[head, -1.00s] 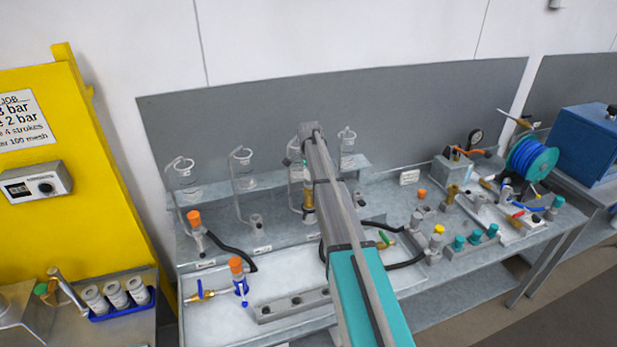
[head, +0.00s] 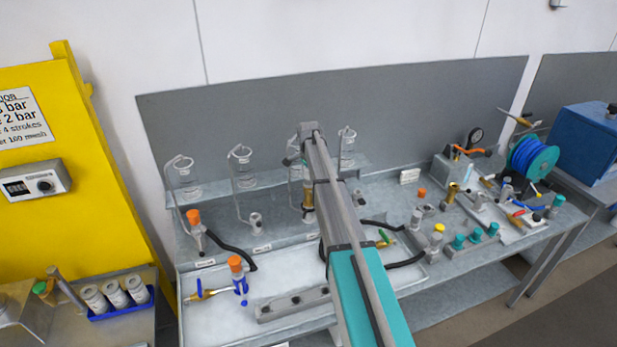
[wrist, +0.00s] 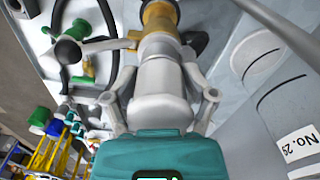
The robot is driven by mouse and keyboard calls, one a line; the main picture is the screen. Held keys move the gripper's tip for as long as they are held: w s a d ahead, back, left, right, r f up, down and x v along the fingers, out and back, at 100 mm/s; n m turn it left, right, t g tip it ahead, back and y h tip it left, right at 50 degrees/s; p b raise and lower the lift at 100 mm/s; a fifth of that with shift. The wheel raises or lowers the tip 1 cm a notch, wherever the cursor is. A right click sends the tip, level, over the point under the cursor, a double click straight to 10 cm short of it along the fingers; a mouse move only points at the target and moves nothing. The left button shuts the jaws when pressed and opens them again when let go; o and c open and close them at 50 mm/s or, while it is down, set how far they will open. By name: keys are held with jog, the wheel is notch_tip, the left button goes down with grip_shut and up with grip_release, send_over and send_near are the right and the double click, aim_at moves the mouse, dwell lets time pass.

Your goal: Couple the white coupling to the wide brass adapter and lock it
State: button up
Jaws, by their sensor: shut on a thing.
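In the wrist view my gripper (wrist: 160,88) is shut on the pale white-grey coupling (wrist: 160,75), one finger on each side. A wide brass fitting (wrist: 158,17), which looks like the brass adapter, lies straight beyond the coupling's far end. The two line up and appear to meet, but I cannot tell whether they are seated or locked. In the head view a brass part (head: 308,198) shows upright just left of my arm. My gripper and the coupling are largely hidden there.
Glass vessels (head: 243,170) stand along the back shelf. A rail (head: 290,304) and a blue-handled valve (head: 204,293) lie in the front tray. Teal-capped fittings (head: 476,237) and a hose reel (head: 533,160) are at the right. A dark hose (wrist: 65,40) passes near my gripper.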

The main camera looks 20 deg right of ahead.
jog(key=o, duration=1.3)
jog(key=shift+c, duration=0.5)
jog(key=shift+r, duration=0.1)
notch_tip(320, 180, up, 10)
jog(key=p, duration=1)
